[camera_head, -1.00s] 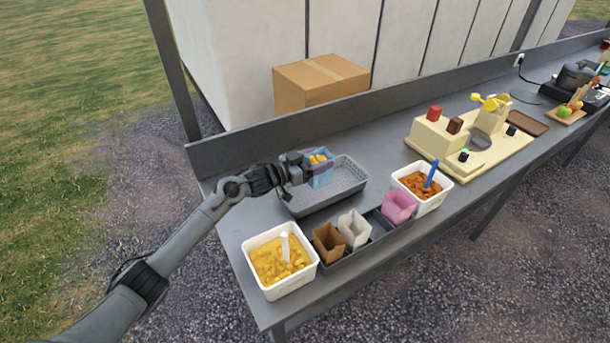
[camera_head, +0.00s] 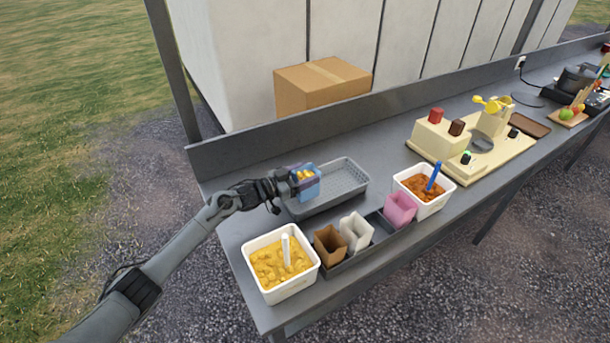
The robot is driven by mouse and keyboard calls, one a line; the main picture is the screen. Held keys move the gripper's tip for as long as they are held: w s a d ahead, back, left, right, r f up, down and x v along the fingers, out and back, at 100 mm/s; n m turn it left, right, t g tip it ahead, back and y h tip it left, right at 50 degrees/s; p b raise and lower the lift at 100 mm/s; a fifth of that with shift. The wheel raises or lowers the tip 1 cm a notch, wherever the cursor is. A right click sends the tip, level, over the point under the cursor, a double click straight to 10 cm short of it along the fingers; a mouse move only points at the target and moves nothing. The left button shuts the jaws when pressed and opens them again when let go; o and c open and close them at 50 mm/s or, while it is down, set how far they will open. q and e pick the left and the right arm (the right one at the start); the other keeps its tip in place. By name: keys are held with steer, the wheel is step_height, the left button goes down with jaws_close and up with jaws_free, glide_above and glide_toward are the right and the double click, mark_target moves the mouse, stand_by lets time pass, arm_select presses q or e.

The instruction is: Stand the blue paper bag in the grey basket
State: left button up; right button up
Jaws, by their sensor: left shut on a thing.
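The blue paper bag (camera_head: 309,188) is upright, with yellow-orange pieces showing at its open top. My left gripper (camera_head: 299,181) is shut on the bag, reaching it from the left. The grey basket (camera_head: 348,186) is a shallow perforated tray on the counter. The bag is at the basket's left end, in front of its left part. The bag's bottom is low, but I cannot tell whether it touches the basket floor. My right gripper is not in view.
In front of the basket, a dark rack (camera_head: 374,240) holds brown (camera_head: 330,243), white (camera_head: 356,231) and pink (camera_head: 400,209) paper bags. White tubs of yellow (camera_head: 307,287) and orange-brown (camera_head: 427,209) food flank it. A cream machine (camera_head: 440,147) stands right. The counter's back edge has a raised wall (camera_head: 270,120).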

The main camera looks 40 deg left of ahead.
arm_select(q)
steer(key=shift+f+b, duration=0.3)
steer(key=shift+f, duration=0.25)
steer(key=o, duration=1.3)
